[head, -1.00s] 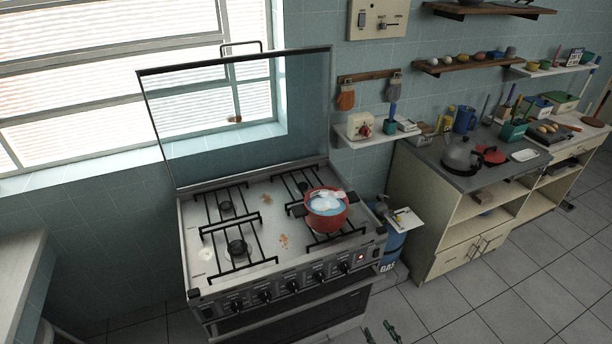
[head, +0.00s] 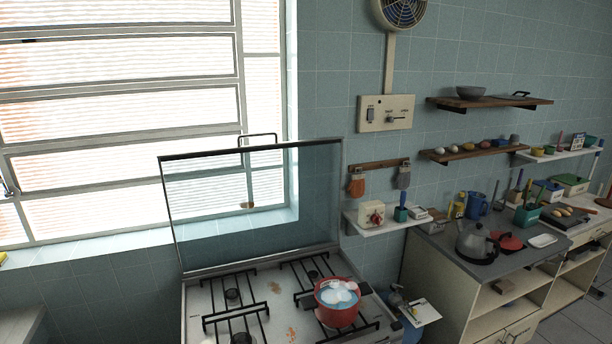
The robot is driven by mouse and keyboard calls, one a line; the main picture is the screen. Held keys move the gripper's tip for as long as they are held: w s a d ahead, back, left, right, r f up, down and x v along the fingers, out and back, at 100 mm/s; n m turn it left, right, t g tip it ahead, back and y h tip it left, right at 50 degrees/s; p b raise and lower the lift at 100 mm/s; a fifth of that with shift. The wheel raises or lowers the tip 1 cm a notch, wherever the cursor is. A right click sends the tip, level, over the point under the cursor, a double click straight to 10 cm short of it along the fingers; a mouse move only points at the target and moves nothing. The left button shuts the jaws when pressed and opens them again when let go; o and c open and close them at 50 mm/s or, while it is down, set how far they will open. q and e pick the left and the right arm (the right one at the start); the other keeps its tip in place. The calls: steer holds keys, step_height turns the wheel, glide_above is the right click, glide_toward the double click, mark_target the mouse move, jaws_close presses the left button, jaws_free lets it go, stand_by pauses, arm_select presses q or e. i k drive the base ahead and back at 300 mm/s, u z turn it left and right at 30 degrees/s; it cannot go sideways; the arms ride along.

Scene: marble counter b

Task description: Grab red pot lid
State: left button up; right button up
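A flat, round red object (head: 508,241), which looks like the red pot lid, lies on the grey counter at the right, just behind and beside the kettle (head: 477,243). The kettle hides part of its left edge. A red pot (head: 337,312) stands on the front right burner of the stove, without a lid on it and with whitish-blue contents. Neither of my grippers is in view.
The stove (head: 275,318) has its glass cover (head: 225,215) raised. A small wall shelf (head: 376,226) is between stove and counter. A blue jug (head: 476,206), a green container (head: 527,217) and a white dish (head: 543,240) crowd the lid's surroundings.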

mark_target(507, 241)
steer(key=z, duration=1.6)
steer(key=k, duration=0.95)
steer(key=z, duration=0.95)
steer(key=i, duration=3.8)
steer(key=u, duration=0.45)
steer(key=i, duration=1.6)
steer(key=u, duration=1.4)
steer(key=i, duration=0.85)
steer(key=u, duration=1)
